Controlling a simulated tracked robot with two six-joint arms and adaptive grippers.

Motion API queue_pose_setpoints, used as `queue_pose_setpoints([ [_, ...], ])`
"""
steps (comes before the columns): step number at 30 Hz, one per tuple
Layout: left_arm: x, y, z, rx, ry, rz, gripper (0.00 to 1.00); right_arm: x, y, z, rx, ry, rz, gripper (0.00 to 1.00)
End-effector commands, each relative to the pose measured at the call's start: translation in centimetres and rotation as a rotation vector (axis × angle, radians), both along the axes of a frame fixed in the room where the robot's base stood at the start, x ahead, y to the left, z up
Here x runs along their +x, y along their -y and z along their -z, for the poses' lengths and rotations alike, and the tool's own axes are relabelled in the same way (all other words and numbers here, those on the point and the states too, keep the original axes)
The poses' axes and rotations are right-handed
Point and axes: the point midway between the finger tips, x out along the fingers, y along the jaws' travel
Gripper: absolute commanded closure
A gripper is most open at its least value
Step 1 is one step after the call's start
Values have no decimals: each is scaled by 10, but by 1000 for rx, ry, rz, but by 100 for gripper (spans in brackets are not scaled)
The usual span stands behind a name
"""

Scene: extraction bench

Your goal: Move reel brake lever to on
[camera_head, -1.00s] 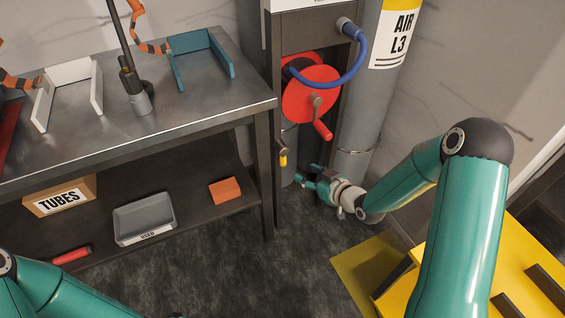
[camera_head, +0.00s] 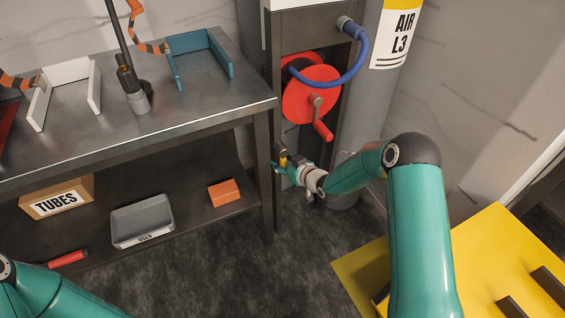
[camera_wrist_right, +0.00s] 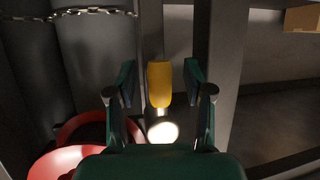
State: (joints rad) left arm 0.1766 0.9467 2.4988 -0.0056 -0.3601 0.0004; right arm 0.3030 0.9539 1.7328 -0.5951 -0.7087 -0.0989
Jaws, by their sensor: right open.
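The reel brake lever has a yellow grip (camera_wrist_right: 159,84) and sits on the front post of the dark reel stand. In the head view its yellow grip (camera_head: 283,158) shows just at my right gripper, partly hidden by it. My right gripper (camera_head: 281,166) is at the lever. In the right wrist view my right gripper (camera_wrist_right: 160,92) is open, with one finger on each side of the yellow grip and gaps on both sides. The red hose reel (camera_head: 310,92) with its red crank is above. My left arm shows at the lower left, its gripper out of view.
The metal bench (camera_head: 190,122) stands close to the left of my right gripper. Its lower shelf holds a TUBES box (camera_head: 57,197), a grey tray (camera_head: 142,220) and an orange block (camera_head: 224,192). A grey AIR L3 cylinder (camera_head: 374,100) stands behind my right arm.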

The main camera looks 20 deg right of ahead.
Motion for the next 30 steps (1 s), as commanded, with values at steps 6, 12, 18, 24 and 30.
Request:
queue_pose_setpoints([
  [6,0,0,0,0,0,0,39,0,0,0,0,0,0,68],
  [12,0,0,0,0,0,0,39,0,0,0,0,0,0,100],
  [18,0,0,1,0,0,0,39,-1,0,0,-4,0,-1,100],
  [24,0,0,9,0,0,0,39,0,2,2,-46,4,0,100],
  [30,0,0,25,0,0,0,39,1,7,3,-151,14,0,100],
])
